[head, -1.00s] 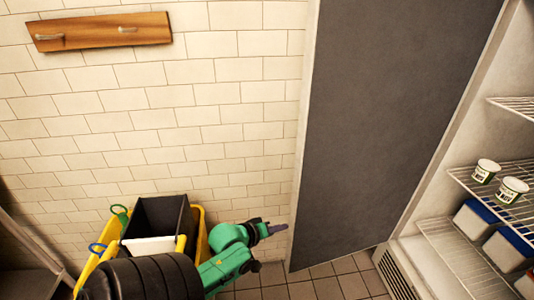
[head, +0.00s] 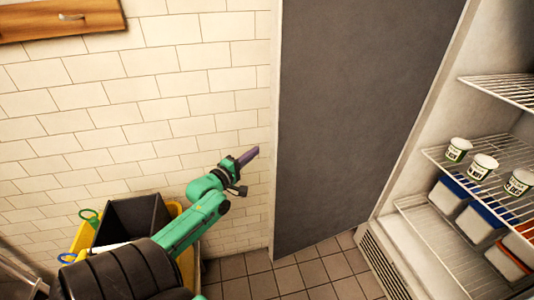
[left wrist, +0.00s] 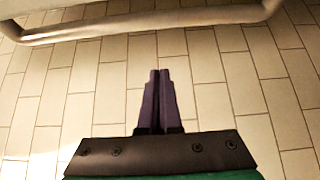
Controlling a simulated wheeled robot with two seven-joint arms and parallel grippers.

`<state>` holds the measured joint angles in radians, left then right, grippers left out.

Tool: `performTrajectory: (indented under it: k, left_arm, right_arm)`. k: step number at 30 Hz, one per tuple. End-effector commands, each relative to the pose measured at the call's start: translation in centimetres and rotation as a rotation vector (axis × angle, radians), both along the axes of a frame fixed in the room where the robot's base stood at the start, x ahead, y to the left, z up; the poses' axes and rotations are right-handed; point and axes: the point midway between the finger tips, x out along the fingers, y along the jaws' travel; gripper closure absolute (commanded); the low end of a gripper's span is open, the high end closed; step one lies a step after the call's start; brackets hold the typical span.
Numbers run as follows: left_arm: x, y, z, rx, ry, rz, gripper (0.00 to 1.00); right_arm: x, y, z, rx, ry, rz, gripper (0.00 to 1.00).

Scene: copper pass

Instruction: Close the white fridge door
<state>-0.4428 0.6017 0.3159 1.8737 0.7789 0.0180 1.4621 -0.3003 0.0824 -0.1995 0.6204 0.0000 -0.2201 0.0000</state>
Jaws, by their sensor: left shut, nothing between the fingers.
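The fridge door (head: 350,120) stands wide open in the head view, a tall dark grey panel with a pale free edge. It joins the open white fridge (head: 408,222) on the right. My left gripper (head: 253,153) has purple fingers and is just left of the door's free edge, in front of the tiled wall. Whether it touches the door I cannot tell. In the left wrist view the fingers (left wrist: 158,75) are together with nothing between them. A pale curved bar (left wrist: 150,23) crosses beyond them; what it belongs to is unclear. My right gripper is out of view.
Wire shelves (head: 480,150) inside the fridge hold white tubs (head: 482,166) and blue-lidded boxes (head: 449,196). A yellow cart with a dark bin (head: 130,218) stands by the wall, lower left. A wooden rack (head: 60,18) hangs above. Tiled floor (head: 305,272) is clear below the door.

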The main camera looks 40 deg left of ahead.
Motion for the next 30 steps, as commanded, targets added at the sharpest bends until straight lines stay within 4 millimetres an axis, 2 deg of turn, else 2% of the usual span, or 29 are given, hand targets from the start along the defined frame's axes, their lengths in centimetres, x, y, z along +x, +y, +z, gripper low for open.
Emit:
performTrajectory:
  k: [3, 6, 9, 12, 24, 30]
  left_arm:
    - [2.7, 0.2, 0.1, 0.0, -0.002, 0.001, 1.0]
    - [4.3, -0.1, 0.3, -0.002, 0.001, -0.001, 1.0]
    - [3.5, -2.0, 0.4, -0.005, 0.003, 0.0, 1.0]
    - [3.2, -3.1, 0.2, -0.001, 0.003, 0.0, 1.0]
    - [3.1, -3.6, -0.1, 0.003, 0.003, 0.0, 1.0]
    - [2.4, -4.6, 0.1, -0.001, 0.004, -0.001, 1.0]
  right_arm:
    - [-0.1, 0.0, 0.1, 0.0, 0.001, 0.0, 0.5]
    - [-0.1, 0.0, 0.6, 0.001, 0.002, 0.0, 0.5]
    - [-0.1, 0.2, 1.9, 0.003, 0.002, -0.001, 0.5]
    - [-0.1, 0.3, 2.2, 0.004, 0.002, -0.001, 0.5]
    - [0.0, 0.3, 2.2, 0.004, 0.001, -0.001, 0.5]
    - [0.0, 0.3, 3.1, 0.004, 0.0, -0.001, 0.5]
